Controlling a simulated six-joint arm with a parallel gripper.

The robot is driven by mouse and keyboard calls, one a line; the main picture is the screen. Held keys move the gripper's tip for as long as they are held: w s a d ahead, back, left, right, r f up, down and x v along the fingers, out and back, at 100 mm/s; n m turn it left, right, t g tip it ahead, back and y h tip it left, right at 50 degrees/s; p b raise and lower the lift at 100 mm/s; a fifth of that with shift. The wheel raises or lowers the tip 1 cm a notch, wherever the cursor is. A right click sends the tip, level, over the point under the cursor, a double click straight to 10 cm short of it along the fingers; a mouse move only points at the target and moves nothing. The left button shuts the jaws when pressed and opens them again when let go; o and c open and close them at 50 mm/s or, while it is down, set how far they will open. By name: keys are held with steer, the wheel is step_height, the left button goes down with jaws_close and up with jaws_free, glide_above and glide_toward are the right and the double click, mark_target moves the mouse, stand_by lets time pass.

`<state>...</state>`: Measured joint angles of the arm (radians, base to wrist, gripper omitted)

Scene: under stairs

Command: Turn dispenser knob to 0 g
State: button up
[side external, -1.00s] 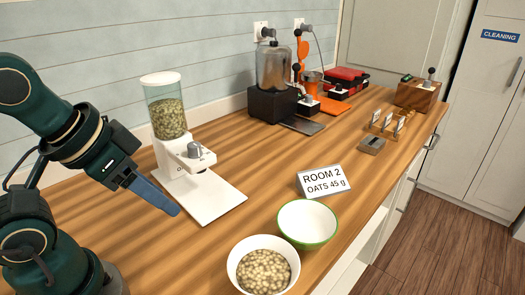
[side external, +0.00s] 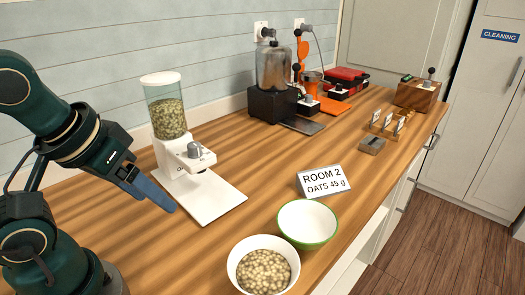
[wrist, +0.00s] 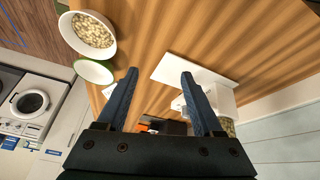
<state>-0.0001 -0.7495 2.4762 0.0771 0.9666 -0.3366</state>
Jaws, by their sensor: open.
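In the wrist view the base plate (wrist: 165,68) shows beyond my fingers, and the right finger partly hides the dispenser. My gripper (side external: 172,207) is open and empty, left of the base plate and apart from the knob. The wrist view shows its two fingers (wrist: 158,78) spread.
A black-based machine (side external: 272,100) and an orange press (side external: 312,85) stand further back. The counter between is clear.

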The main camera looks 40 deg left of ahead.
steer(key=a+n+g+y, duration=0.3)
steer(key=a+n+y, duration=0.1)
steer(key=a+n, duration=0.4)
steer(key=r+n+g+y, duration=0.1)
steer(key=n+y, duration=0.7)
steer(key=y, duration=0.3)
glide_above(197, 151)
steer(key=s+a, duration=0.3)
steer(key=s, duration=0.1)
steer(key=w, duration=0.1)
steer(key=w+d+f+m+t+y, duration=0.1)
steer(key=w+f, duration=0.1)
steer(key=shift+d+t, duration=0.3)
steer(key=shift+d, duration=0.05)
steer(key=f+m, duration=0.1)
steer(key=d+f+m, duration=0.1)
steer(key=w+f+m+t, duration=0.1)
steer(key=shift+d+f+y, duration=0.25)
steer(key=shift+f+y, duration=0.15)
steer(key=shift+f, duration=0.25)
steer(key=shift+x, duration=2.4)
steer(key=shift+t, duration=0.3)
jaws_close()
